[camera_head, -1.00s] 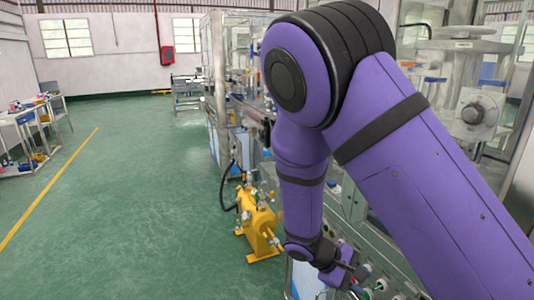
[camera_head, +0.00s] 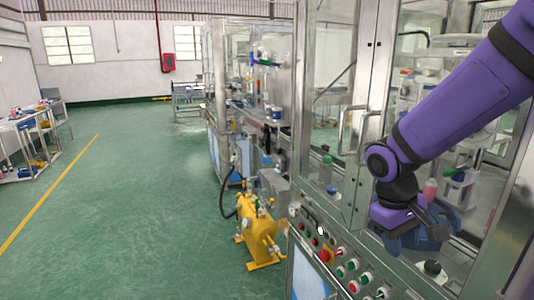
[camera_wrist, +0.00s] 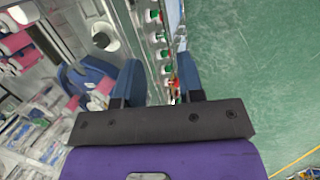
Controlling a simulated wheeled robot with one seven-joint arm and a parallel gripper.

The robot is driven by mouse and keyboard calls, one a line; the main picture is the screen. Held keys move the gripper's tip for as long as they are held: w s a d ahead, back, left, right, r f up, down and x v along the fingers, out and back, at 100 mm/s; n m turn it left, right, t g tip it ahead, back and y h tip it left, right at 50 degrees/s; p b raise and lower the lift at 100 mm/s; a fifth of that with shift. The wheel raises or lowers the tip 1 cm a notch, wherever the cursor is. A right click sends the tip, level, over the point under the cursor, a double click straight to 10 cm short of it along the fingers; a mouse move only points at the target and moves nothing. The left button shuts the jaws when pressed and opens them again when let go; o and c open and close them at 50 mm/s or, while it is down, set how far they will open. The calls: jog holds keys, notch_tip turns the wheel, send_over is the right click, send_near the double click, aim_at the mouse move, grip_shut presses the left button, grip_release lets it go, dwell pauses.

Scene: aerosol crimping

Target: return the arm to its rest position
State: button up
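My purple arm (camera_head: 460,90) reaches in from the upper right of the head view, bent down at a dark wrist joint. My gripper (camera_head: 425,236) hangs at its end, over the machine's deck behind the button panel. In the wrist view, my gripper (camera_wrist: 159,80) shows two blue fingers standing apart. The gap between them is empty, with the button panel visible beyond. Blue parts near the fingers blur together in the head view, so contact with the deck cannot be told.
The machine's framed glass enclosure (camera_head: 335,100) stands left of my arm. A button panel (camera_head: 345,265) runs along its front edge. A yellow pump-like unit (camera_head: 260,236) sits on the floor. Green floor (camera_head: 130,200) is clear to the left. A cluttered bench (camera_head: 30,135) stands far left.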

jog(key=s+d+r+m+t+y, duration=0.2)
jog(key=s+r+t, duration=0.4)
jog(key=s+r, duration=0.7)
jog(key=shift+s+d+r+m+y, duration=0.2)
jog(key=shift+d+r+m+y, duration=0.2)
jog(key=shift+d+r+m, duration=0.5)
jog(key=shift+w+d, duration=0.1)
jog(key=shift+d, duration=0.05)
dwell(1.1)
